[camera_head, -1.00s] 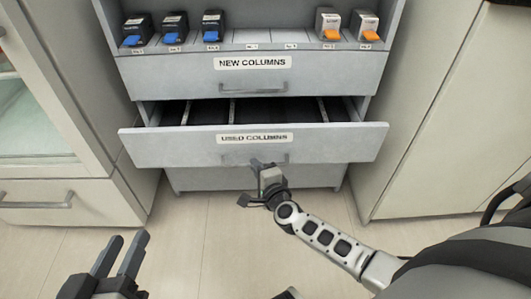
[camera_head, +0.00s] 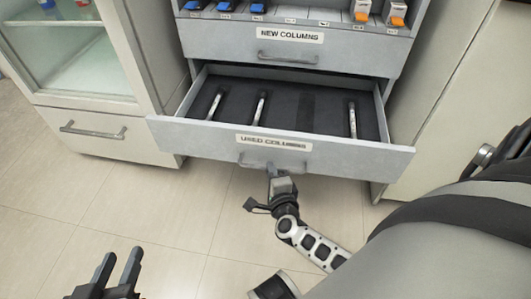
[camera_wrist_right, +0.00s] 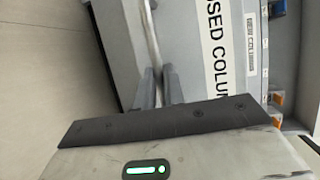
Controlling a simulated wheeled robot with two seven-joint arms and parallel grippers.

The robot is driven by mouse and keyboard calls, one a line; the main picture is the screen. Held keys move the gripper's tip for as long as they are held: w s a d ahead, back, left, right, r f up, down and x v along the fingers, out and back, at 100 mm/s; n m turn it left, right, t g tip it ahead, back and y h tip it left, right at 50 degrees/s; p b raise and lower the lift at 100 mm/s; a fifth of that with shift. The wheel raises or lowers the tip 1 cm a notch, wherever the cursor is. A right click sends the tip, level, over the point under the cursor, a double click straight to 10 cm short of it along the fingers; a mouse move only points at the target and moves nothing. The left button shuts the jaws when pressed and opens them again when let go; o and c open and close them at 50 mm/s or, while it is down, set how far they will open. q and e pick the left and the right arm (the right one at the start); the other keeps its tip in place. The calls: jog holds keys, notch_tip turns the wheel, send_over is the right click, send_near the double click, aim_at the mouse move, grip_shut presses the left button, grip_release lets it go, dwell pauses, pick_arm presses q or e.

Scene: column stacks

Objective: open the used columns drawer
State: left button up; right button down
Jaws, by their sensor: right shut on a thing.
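The used columns drawer (camera_head: 335,157) is pulled out, with its dark interior showing and a few light slim columns lying in it. Its label reads "USED COLUMNS". My right gripper (camera_head: 272,172) is at the drawer's handle (camera_head: 290,166), shut on it. In the right wrist view, my right gripper's fingers (camera_wrist_right: 160,88) close around the handle bar (camera_wrist_right: 152,45), beside the label (camera_wrist_right: 215,50). My left gripper (camera_head: 118,268) is open and empty at the lower left, well away from the drawer.
The new columns drawer (camera_head: 345,58) above is closed. Several columns with blue or orange ends stand on the shelf over it. A glass-fronted cabinet (camera_head: 105,105) is at the left, and a plain cabinet (camera_head: 455,110) at the right. Tiled floor (camera_head: 150,210) is clear in front.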

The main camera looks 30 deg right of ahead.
pick_arm(q)
jog(key=shift+w+r, duration=0.2)
pick_arm(e)
jog(key=shift+d, duration=0.1)
jog(key=c, duration=1.5)
grip_release()
